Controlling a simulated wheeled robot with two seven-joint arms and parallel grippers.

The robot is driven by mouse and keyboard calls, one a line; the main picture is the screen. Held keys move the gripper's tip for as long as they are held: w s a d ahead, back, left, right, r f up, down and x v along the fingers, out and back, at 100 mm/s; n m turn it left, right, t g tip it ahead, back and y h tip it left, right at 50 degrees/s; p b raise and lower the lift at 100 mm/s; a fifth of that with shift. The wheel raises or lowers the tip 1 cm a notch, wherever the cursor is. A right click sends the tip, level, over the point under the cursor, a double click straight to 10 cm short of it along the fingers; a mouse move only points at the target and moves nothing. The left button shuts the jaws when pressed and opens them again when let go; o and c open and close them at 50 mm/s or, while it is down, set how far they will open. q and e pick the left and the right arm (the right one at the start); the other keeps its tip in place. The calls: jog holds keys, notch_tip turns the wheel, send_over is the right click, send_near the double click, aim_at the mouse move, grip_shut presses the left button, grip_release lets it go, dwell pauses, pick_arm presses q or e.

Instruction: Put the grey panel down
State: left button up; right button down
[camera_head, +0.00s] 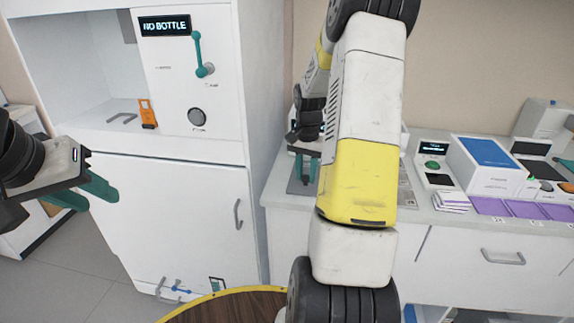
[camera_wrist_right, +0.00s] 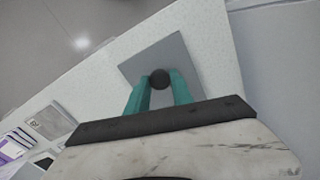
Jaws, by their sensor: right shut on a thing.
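The grey panel (camera_wrist_right: 186,54) is a flat square plate with a round black knob (camera_wrist_right: 159,78) in its middle. My right gripper (camera_wrist_right: 161,82) is shut on the knob, one teal finger on each side. In the head view the panel (camera_head: 297,188) is at the left end of the white counter, below my right gripper (camera_head: 305,168), partly hidden by my right arm. I cannot tell whether it touches the countertop. My left gripper (camera_head: 95,197) is open and empty at the left, in front of the white cabinet.
The counter (camera_head: 425,213) carries a blue-topped box (camera_head: 486,160), purple cards (camera_head: 490,206) and a device with a green button (camera_head: 432,164) on the right. A tall cabinet (camera_head: 185,200) with an orange object (camera_head: 147,113) in its niche stands left. A round wooden table (camera_head: 225,307) is in front.

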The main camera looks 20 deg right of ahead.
jog(key=c, duration=1.1)
grip_release()
jog(key=shift+f, duration=0.1)
notch_tip(320, 180, up, 12)
jog(key=s+a+r+n+t, duration=0.3)
jog(key=s+a+r+n, duration=0.1)
jog(key=s+a+r, duration=0.5)
jog(key=s+a+n+t, duration=0.1)
jog(key=s+a+n, duration=0.1)
jog(key=s+a, duration=0.1)
jog(key=s+a+n+t+y, duration=0.1)
jog(key=s+a+n, duration=0.1)
jog(key=s, duration=0.3)
jog(key=s+a+r+n+t+y, duration=0.1)
jog(key=s+a+n, duration=0.1)
jog(key=s+a, duration=0.2)
jog(key=shift+s+a, duration=0.3)
jog(key=shift+a, duration=0.3)
